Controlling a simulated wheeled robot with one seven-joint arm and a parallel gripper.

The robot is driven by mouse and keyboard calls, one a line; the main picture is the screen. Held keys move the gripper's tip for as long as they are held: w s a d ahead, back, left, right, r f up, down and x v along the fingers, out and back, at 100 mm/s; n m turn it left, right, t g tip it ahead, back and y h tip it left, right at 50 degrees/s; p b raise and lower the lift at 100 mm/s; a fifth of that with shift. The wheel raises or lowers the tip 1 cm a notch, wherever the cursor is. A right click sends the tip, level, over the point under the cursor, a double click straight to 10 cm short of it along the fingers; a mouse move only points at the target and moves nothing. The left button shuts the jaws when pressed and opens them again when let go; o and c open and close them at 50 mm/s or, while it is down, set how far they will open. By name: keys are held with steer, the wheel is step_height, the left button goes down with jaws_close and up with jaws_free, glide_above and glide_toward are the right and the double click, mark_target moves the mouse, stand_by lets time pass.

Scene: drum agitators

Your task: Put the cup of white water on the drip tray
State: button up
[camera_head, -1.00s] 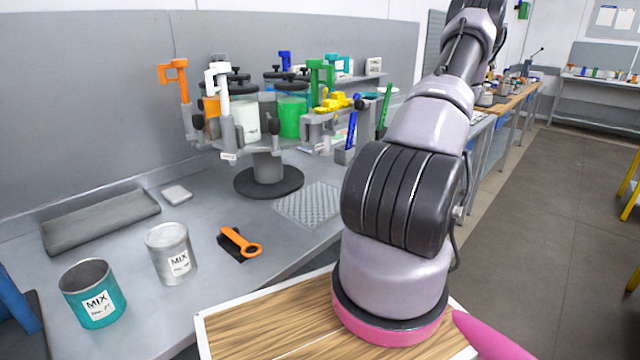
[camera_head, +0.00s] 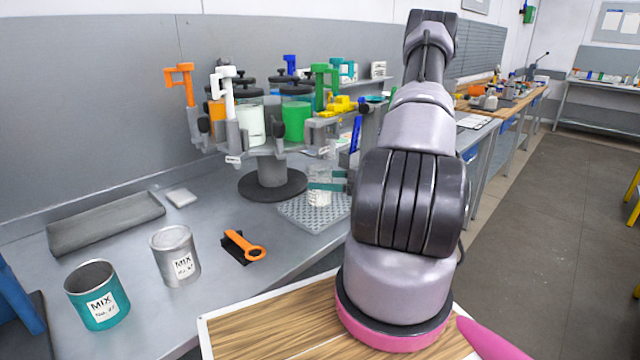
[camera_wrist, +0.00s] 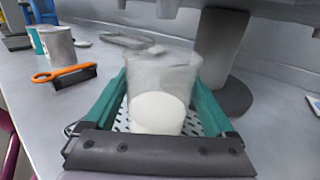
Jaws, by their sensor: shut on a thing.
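A clear cup (camera_wrist: 160,75) with white liquid in its lower part is upright between the teal fingers of my gripper (camera_wrist: 163,105) in the wrist view. My gripper is shut on it. In the head view the cup (camera_head: 319,185) and the gripper (camera_head: 327,187) show over the perforated grey drip tray (camera_head: 302,215). The tray (camera_wrist: 122,121) also shows around the cup in the wrist view. I cannot tell whether the cup's base touches the tray; it is at or just above it.
The drum carousel (camera_head: 272,180) stands directly behind the tray, its arms overhanging close by. A teal MIX can (camera_head: 98,297), a grey MIX can (camera_head: 175,255) and an orange-handled brush (camera_head: 243,247) are on the bench at left. Bare bench lies between.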

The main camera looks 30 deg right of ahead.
steer(key=shift+f, duration=0.45)
steer(key=shift+f, duration=0.15)
steer(key=o, duration=1.4)
steer(key=shift+d, duration=0.1)
steer(key=v, duration=1.1)
steer(key=shift+s+d, duration=0.25)
steer(key=shift+s, duration=0.05)
